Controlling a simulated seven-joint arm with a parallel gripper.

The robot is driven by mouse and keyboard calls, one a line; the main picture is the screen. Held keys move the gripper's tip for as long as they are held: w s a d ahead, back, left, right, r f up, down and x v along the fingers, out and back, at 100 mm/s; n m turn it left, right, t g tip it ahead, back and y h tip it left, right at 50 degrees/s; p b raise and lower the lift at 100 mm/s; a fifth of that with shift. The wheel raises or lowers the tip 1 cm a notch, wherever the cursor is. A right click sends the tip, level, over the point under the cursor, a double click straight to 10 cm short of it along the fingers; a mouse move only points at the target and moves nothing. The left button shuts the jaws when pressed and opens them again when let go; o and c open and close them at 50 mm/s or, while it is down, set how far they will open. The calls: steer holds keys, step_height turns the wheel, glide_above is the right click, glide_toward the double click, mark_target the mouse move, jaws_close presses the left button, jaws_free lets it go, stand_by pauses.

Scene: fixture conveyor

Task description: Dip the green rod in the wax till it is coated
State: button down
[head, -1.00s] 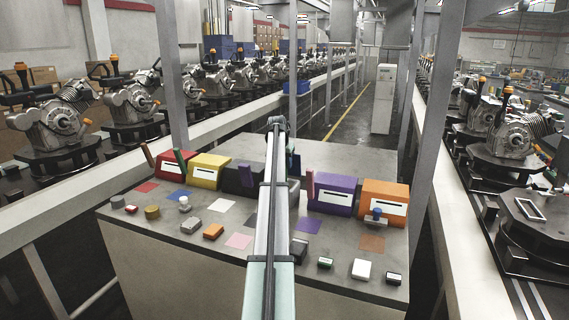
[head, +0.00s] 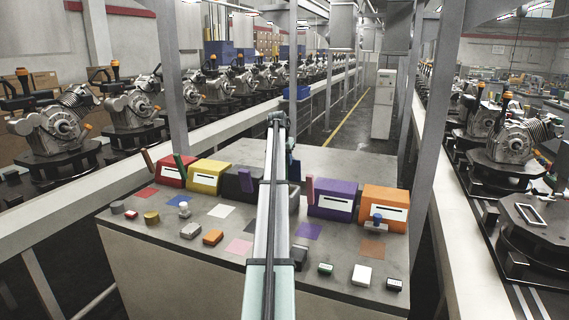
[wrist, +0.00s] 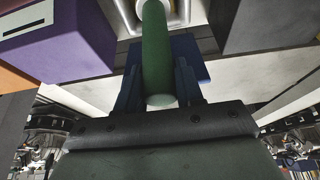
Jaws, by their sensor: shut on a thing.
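The green rod (wrist: 157,55) is between the two dark blue fingers of my gripper (wrist: 158,72) in the wrist view, and they are shut on it. Its near end shows just in front of the palm. Its far end reaches a shiny metal container (wrist: 183,12) at the top edge of the wrist view. I cannot tell whether the tip is inside it, and no wax can be made out clearly. In the head view my arm hides the rod and most of the container.
A purple box (head: 333,199) and an orange box (head: 384,208) stand right of my arm. Red (head: 170,169), yellow (head: 207,177) and black (head: 240,184) boxes stand left. Several small blocks and coloured squares lie along the front of the grey table (head: 165,260).

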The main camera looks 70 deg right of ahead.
steer(key=shift+r, duration=3.55)
